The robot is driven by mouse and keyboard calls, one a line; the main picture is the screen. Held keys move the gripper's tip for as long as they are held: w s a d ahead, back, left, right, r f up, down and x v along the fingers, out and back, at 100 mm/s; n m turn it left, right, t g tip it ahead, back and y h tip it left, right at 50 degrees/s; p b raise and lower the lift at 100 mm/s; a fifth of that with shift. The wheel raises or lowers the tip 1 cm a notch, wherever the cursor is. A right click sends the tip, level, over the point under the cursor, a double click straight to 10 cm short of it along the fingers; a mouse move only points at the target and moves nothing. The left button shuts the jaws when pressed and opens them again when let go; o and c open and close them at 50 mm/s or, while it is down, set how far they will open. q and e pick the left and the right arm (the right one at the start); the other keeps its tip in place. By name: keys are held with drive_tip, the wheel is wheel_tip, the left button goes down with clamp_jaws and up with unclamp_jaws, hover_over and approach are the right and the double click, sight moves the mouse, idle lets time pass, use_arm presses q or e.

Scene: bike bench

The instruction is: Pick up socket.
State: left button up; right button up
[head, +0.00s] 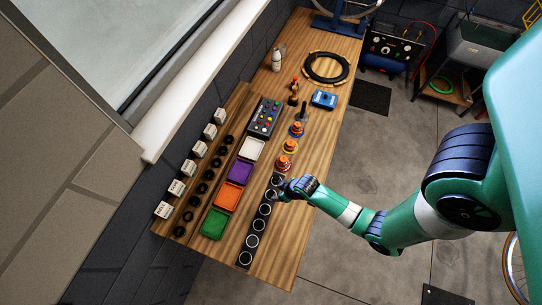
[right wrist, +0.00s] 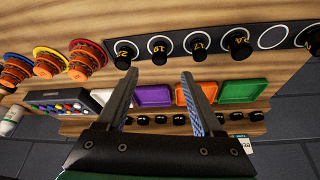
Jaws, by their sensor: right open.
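A black strip (head: 239,263) with white rings lies along the bench's right edge in the head view. In the right wrist view, black sockets with yellow numbers stand on this strip (right wrist: 297,35), among them the 22 socket (right wrist: 124,54), the 19 socket (right wrist: 160,48) and the 17 socket (right wrist: 198,42). A 14 socket (right wrist: 237,43) stands farther right, then an empty ring (right wrist: 272,37). My right gripper (head: 279,187) is over the strip's far end. In its wrist view the gripper (right wrist: 159,74) is open and empty, its fingertips below the 22 and 17 sockets in the picture.
White, purple (head: 239,172), orange (head: 227,196) and green (head: 214,223) trays line the bench beside the strip. Cone stacks with orange and coloured rings (head: 285,163) stand beyond my right gripper. A control box (head: 265,117), blue box (head: 324,99) and black ring (head: 327,68) are farther back.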

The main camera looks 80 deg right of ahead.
sight(272, 192)
drive_tip(key=b+x, duration=0.2)
drive_tip(key=x, duration=0.2)
drive_tip(key=shift+f+b, duration=0.2)
drive_tip(key=shift+b, duration=0.2)
drive_tip(key=shift+w+f, duration=0.15)
drive_tip(key=shift+f, duration=0.1)
drive_tip(key=shift+d, duration=0.1)
drive_tip(key=b+x, duration=0.3)
drive_tip(key=x, duration=0.1)
drive_tip(key=shift+w, duration=0.1)
drive_tip(key=shift+w+d+f+b, duration=0.1)
drive_tip(key=shift+w+f+b, duration=0.2)
drive_tip(key=shift+f, duration=0.1)
use_arm(q)
wheel_tip(272, 192, down, 8)
drive_tip(key=shift+r, duration=0.2)
use_arm(e)
drive_tip(key=shift+s, duration=0.1)
drive_tip(key=shift+c, duration=0.3)
clamp_jaws()
